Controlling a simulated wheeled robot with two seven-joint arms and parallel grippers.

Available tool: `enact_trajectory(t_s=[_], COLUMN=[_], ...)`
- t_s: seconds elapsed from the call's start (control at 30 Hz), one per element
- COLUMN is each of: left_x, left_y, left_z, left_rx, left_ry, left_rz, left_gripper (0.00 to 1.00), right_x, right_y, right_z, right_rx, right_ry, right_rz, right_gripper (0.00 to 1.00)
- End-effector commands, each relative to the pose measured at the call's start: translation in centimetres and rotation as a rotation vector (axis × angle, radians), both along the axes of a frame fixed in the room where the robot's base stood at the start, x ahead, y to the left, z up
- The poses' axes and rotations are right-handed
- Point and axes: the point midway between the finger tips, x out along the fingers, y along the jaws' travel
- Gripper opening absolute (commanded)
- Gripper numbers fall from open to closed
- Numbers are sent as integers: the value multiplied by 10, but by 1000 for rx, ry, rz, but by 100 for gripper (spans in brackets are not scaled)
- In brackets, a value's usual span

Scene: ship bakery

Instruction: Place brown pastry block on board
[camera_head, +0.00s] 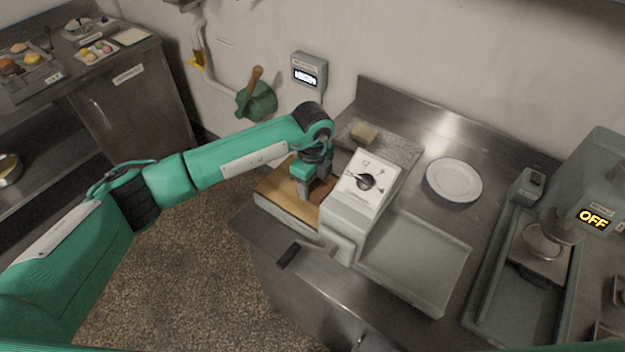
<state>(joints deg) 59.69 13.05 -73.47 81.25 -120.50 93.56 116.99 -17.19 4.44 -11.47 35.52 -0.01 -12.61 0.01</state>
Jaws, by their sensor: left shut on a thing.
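My left gripper (312,192) points down over the wooden board (277,187) at the left end of the steel counter. It is shut on the brown pastry block (321,191), which shows beside the fingers, low at the board's surface. Whether the block touches the board I cannot tell. Part of the block is hidden by the gripper and by the white machine just right of it. My right gripper is not in view.
The white machine with a black knob (365,181) stands close at the right of the gripper. A mixer-like machine (590,185) reading OFF stands far right.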

Motion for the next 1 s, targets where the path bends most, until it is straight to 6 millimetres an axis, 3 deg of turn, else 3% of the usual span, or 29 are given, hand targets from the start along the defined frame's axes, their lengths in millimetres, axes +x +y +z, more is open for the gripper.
enact_trajectory(t_s=[0.37, 0.4, 0.5, 0.83, 1.0], left_x=[0, 0, 0, 0, 1], left_y=[0, 0, 0, 0, -1], left_z=[-8, -8, -7, -4, 12], left_rx=[-1, -1, -1, -1, -3], left_ry=[-1, -1, -1, -1, -4], left_rz=[-1, -1, -1, -1, -1], left_gripper=[26, 56, 75, 76, 76], right_x=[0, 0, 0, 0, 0], right_y=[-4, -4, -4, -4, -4], right_z=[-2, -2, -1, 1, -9], right_rx=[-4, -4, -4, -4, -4], right_ry=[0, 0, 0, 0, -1], right_rz=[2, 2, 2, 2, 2], right_gripper=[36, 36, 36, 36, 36])
